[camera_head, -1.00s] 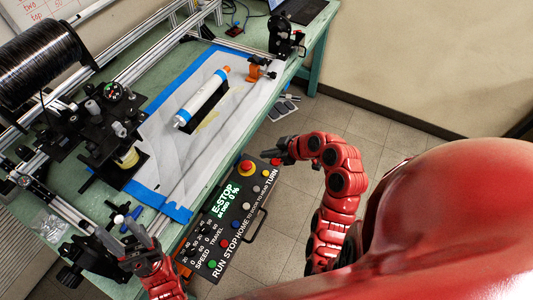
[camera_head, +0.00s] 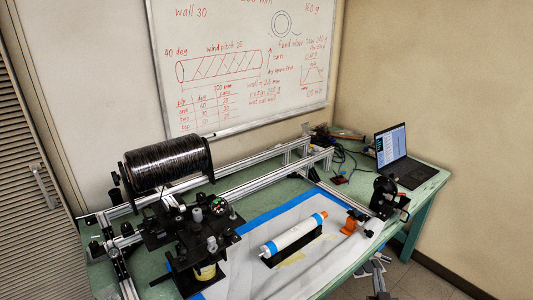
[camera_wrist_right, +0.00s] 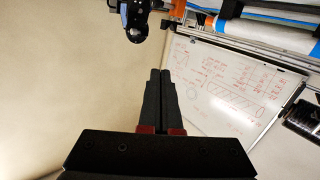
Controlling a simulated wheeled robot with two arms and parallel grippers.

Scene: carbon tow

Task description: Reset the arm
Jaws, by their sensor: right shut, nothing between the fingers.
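My left gripper is out of view. The white mandrel (camera_head: 293,235) with blue bands and an orange end lies on a black block on the table. The black carbon spool (camera_head: 168,162) sits at the left of the winding rig.
The green table (camera_head: 420,190) carries aluminium rails (camera_head: 250,178), a black tailstock (camera_head: 384,197), an orange bracket (camera_head: 354,222) and a laptop (camera_head: 405,165). A whiteboard (camera_head: 240,110) hangs behind. Grey floor shows at the lower right.

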